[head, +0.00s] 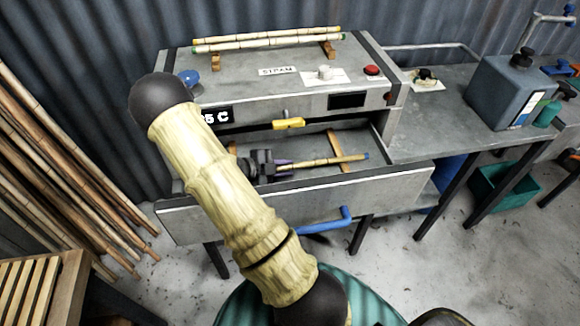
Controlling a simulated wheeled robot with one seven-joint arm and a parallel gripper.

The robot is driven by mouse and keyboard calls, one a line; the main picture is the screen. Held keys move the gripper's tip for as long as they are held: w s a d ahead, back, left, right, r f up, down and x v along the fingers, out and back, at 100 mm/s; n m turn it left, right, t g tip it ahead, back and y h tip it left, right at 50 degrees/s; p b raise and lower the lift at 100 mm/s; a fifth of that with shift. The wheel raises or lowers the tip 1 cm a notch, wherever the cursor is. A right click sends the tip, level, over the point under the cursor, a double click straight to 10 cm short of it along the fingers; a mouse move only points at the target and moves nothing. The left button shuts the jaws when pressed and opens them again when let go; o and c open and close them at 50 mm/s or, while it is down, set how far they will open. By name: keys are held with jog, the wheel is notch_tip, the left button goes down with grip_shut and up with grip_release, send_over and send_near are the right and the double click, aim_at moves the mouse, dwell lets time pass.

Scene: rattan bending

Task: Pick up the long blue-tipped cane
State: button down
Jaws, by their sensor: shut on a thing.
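A cane (325,161) with a blue tip at its right end is in the open drawer of the steam box. It lies across or just above a wooden rest (337,150); I cannot tell whether it touches. My dark gripper (284,168) is inside the drawer, shut on the cane near its left part. The cane's left end is hidden by my gripper and arm. My bamboo-like arm crosses the picture in front of the steam box and hides part of the drawer's left side.
The drawer's grey front wall (390,185) has a blue handle (325,222). Canes (265,41) lie on the steam box (240,70). A yellow latch (289,124) hangs above the drawer. Tall canes (60,160) lean at left. A side table (440,140) holds a grey-blue container (510,90).

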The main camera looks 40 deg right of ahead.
jog(key=shift+r, duration=0.1)
jog(key=shift+r, duration=0.45)
jog(key=shift+s+d+r+b, duration=0.2)
jog(key=shift+r+b, duration=0.2)
jog(key=shift+r, duration=0.15)
jog(key=shift+s+d+r+b, duration=0.1)
jog(key=shift+d+r+b, duration=0.1)
jog(key=shift+r+b, duration=0.25)
jog(key=s+d+b, duration=0.1)
jog(key=s+d, duration=0.1)
jog(key=d, duration=0.2)
jog(key=s+d+b, duration=0.2)
jog(key=s+d, duration=0.1)
jog(key=d, duration=0.2)
jog(key=s+d+b, duration=0.1)
jog(key=s+d, duration=0.2)
jog(key=d, duration=0.1)
jog(key=shift+s+d+r, duration=0.1)
jog(key=shift+d, duration=0.2)
jog(key=shift+s+d+r+b, duration=0.1)
jog(key=shift+s+d+b, duration=0.2)
jog(key=shift+d, duration=0.2)
